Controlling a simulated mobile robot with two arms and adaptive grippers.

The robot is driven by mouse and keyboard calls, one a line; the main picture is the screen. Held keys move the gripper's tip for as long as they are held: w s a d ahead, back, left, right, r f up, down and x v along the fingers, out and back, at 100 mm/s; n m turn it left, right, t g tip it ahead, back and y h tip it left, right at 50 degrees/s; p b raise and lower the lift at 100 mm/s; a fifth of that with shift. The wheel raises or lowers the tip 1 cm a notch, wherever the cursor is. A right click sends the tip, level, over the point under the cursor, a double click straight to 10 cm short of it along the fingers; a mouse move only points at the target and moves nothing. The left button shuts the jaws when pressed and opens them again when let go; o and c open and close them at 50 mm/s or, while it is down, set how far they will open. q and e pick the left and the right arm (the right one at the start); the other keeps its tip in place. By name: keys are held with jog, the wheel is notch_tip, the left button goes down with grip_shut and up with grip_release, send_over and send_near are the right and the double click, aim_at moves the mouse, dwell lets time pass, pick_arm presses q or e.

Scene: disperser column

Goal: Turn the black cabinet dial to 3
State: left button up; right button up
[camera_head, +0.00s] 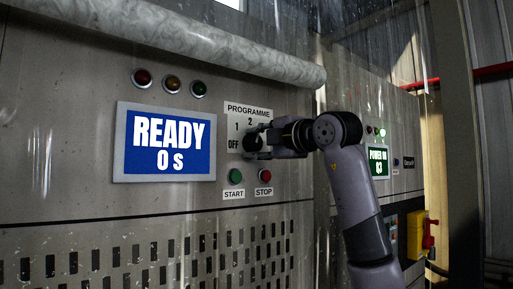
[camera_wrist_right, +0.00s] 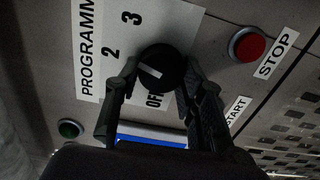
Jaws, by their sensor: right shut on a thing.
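The black cabinet dial (camera_head: 251,143) sits on the PROGRAMME plate (camera_head: 240,109) with the labels OFF, 1 and 2 showing. In the right wrist view the dial (camera_wrist_right: 165,66) is seen close up, with the labels 2, 3 and OFF around it. The 1 is hidden there. Its white mark is on the picture's left side of the dial, roughly toward the 2; the exact setting is hard to tell. My right gripper (camera_head: 264,143) is shut on the dial, one finger on each side. My left gripper is not in view.
A screen (camera_head: 165,143) reads READY 0 s. Below the dial are a green START button (camera_head: 236,176) and a red STOP button (camera_head: 265,176), close to the gripper. A thick pipe (camera_head: 200,40) runs above. A yellow box with a red handle (camera_head: 418,235) is at right.

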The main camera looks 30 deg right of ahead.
jog(key=m+b, duration=0.1)
jog(key=m, duration=0.4)
jog(key=shift+m, duration=0.3)
dwell(0.4)
jog(key=o, duration=1.2)
jog(key=shift+d, duration=0.1)
jog(key=shift+c, duration=0.2)
jog(key=s, duration=1.2)
jog(key=shift+d, duration=0.45)
